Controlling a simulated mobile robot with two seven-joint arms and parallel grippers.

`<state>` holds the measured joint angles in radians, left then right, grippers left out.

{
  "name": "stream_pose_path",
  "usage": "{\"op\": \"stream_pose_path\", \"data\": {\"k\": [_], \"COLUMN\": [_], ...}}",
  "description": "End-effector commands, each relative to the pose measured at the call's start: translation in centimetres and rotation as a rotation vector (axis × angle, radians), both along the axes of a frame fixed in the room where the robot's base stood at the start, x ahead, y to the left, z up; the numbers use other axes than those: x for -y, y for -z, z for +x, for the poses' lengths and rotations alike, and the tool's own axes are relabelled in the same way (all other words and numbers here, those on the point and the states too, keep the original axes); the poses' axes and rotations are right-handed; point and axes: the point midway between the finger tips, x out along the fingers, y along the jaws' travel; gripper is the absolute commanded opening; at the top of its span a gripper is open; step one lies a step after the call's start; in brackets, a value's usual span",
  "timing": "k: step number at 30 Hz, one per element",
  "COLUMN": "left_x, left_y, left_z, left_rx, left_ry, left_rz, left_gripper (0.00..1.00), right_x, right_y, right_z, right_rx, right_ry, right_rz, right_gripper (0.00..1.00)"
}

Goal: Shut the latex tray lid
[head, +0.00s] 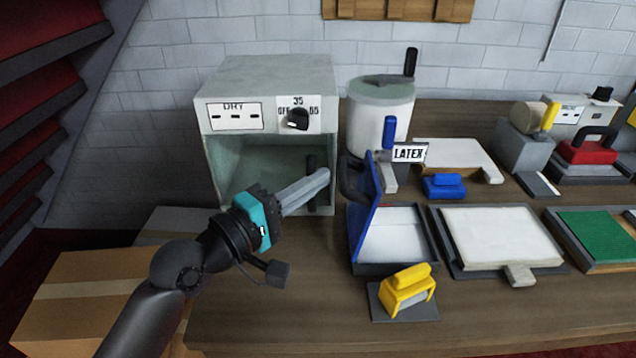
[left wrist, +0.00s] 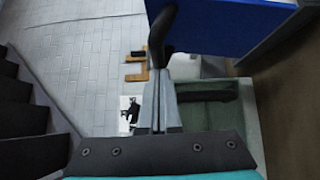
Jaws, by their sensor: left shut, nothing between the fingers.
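The latex tray (head: 395,265) sits on the bench in the head view with a pale interior. Its blue lid (head: 367,212) stands open, nearly upright, along the tray's left side. A dark handle (head: 352,180) sticks out from the lid's left face. My left gripper (head: 325,176) is shut and empty, its tips pointing right, close to the handle. In the left wrist view the shut fingertips (left wrist: 160,73) appear just below the handle (left wrist: 162,35), with the blue lid (left wrist: 225,22) beyond. Whether they touch is unclear. My right gripper is not in view.
An open-fronted drying box (head: 265,85) stands behind my left gripper. A white pot (head: 380,120) and the LATEX sign (head: 409,153) are behind the tray. A yellow-handled tool (head: 405,290) lies in front, and a white-topped tray (head: 500,237) is to the right.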

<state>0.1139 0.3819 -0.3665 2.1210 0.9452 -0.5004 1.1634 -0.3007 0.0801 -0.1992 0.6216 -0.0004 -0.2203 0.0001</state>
Motion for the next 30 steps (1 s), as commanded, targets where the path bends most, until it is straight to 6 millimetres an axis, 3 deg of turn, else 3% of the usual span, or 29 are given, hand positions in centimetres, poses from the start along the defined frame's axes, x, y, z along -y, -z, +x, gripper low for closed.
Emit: {"op": "stream_pose_path", "data": {"k": [19,30], "left_x": [-0.1,1.1], "left_y": [-0.2,-1.0], "left_z": [-0.1,-0.1], "left_rx": [0.0,-0.001], "left_ry": [0.001,0.002], "left_rz": [0.004,0.073], "left_gripper": [0.0,0.0], "right_x": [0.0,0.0], "right_y": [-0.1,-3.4], "right_z": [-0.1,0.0], "right_rx": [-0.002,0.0], "right_ry": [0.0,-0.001], "right_rz": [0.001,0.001], "right_gripper": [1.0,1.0]}}
